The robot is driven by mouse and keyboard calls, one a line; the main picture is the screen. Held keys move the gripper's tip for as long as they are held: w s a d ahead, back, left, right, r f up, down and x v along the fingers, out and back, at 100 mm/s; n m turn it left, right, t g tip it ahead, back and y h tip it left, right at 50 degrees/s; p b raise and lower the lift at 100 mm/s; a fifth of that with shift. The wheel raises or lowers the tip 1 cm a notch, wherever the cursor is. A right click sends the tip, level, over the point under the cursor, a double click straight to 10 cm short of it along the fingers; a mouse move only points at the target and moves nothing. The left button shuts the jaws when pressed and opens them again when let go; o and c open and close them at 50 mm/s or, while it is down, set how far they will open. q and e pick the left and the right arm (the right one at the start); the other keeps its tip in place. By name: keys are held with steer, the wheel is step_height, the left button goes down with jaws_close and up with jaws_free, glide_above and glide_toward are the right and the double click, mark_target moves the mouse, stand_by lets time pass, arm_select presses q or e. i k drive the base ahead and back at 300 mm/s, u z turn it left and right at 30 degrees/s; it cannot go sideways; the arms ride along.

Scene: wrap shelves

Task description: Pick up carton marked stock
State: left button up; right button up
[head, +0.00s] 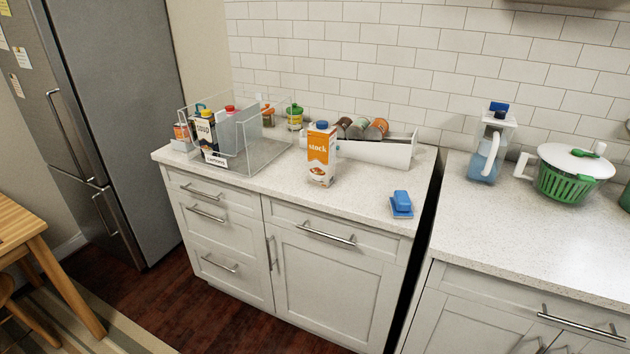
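Neither of my grippers shows in the head view.
A clear bin (256,158) at the left holds cartons. A white tray (393,152) behind holds several jars lying down. A blue object (401,204) lies near the front edge. A pitcher (488,152) and a green salad spinner (566,178) stand on the right counter, across a dark gap.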

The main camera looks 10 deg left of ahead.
mark_target(321, 144)
steer(key=z, duration=1.55)
steer(key=k, duration=0.1)
steer(key=u, duration=2.75)
steer(key=i, duration=1.1)
steer(key=z, duration=0.85)
steer(key=i, duration=0.85)
steer(key=z, duration=0.9)
